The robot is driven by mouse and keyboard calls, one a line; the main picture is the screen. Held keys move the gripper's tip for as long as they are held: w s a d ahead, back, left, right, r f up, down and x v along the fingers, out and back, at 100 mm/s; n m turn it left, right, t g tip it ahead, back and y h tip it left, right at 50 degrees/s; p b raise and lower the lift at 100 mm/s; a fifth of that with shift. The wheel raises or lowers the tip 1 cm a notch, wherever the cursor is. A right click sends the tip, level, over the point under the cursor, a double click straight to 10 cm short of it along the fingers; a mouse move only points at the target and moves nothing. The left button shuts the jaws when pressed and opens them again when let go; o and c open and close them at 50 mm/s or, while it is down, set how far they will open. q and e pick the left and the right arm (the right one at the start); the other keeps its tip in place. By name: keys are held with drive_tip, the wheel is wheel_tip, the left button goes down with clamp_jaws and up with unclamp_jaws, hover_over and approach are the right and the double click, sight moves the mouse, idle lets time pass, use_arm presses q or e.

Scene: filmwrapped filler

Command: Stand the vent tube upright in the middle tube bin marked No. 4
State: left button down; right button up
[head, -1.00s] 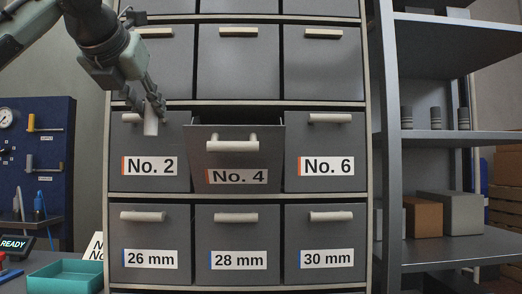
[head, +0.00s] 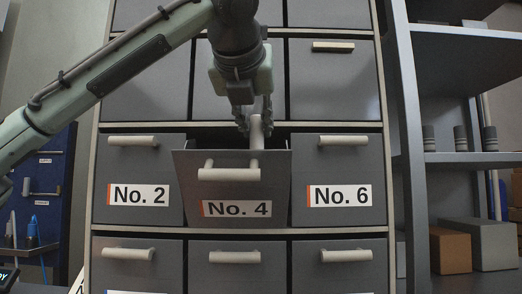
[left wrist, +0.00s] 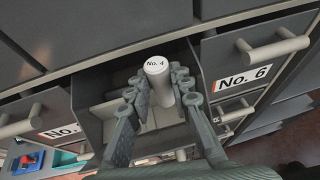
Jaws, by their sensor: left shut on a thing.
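The vent tube (head: 257,133) is a short white cylinder, held roughly upright. Its end cap reads "No. 4" in the left wrist view (left wrist: 157,66). My left gripper (head: 254,122) points down and is shut on the tube. It holds the tube over the opening of the middle bin marked No. 4 (head: 235,190), which is pulled out and tilted forward. The tube's lower end reaches the front panel's top edge in the head view; I cannot tell how deep it is. The bin's inside (left wrist: 97,118) shows partly around the fingers. My right gripper is not in view.
Closed bins No. 2 (head: 138,170) and No. 6 (head: 338,170) flank the open bin, with handles sticking out. More closed drawers lie above and below. A grey shelf unit (head: 460,157) with boxes and cylinders stands at the right.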

sight(260, 147)
use_arm(q)
drive_tip(key=shift+w+d+f, duration=0.2)
drive_tip(key=shift+d+f, duration=0.05)
drive_tip(key=shift+d, duration=0.15)
drive_tip(key=shift+w+d+f, duration=0.1)
drive_tip(key=shift+f, duration=0.15)
wheel_tip(260, 147, down, 3)
drive_tip(key=shift+f, duration=0.35)
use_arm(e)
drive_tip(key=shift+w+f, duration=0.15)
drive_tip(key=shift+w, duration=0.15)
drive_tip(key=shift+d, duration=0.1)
use_arm(q)
drive_tip(key=shift+f, duration=0.15)
drive_tip(key=c, duration=1.4)
unclamp_jaws()
drive_tip(key=shift+o, duration=0.2)
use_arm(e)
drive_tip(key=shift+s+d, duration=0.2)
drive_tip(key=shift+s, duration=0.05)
